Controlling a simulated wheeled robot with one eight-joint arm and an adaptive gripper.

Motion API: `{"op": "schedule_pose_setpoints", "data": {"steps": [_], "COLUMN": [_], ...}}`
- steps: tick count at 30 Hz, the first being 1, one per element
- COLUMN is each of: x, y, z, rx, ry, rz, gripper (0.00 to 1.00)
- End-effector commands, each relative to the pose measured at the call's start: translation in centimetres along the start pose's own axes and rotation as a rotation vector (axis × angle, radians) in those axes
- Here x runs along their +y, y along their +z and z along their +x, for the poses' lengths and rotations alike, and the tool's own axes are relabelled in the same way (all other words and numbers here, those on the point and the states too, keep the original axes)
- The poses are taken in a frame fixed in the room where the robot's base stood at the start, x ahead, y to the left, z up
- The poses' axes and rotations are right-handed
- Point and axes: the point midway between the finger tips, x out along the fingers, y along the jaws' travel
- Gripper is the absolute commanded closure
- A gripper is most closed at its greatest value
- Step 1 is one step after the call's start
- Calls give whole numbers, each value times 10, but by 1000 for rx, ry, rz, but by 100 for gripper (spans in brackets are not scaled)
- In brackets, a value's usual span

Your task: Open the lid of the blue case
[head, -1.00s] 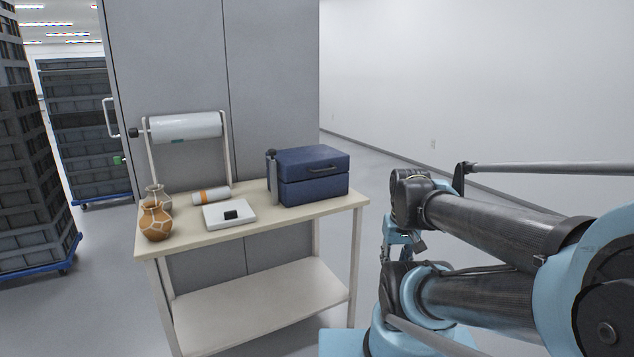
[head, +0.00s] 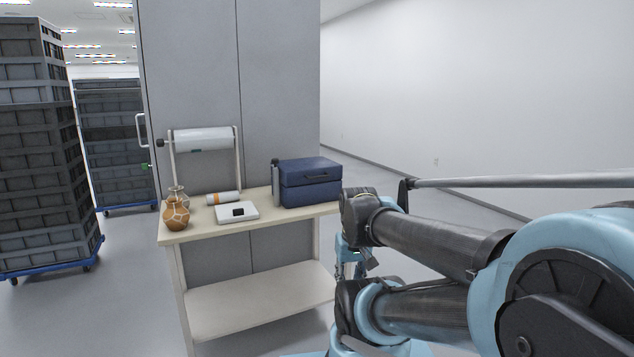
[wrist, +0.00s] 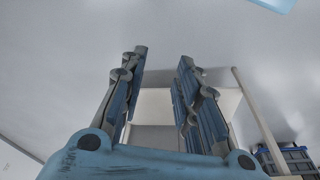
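The blue case (head: 309,184) stands at the right end of the table in the head view. The gripper is clear of the case, and the case does not show in the wrist view.
A grey cabinet (head: 275,80) stands behind. Stacked crates (head: 40,150) are at left. The floor at right is open.

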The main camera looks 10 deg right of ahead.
Motion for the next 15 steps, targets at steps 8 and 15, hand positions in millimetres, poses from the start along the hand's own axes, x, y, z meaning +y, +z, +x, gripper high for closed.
{"op": "schedule_pose_setpoints", "data": {"steps": [8,15], "x": [-16,-43], "y": [-34,-114], "z": [-11,-27], "rx": [79,212], "ry": [-105,-303], "rz": [85,257], "gripper": [70,70]}}
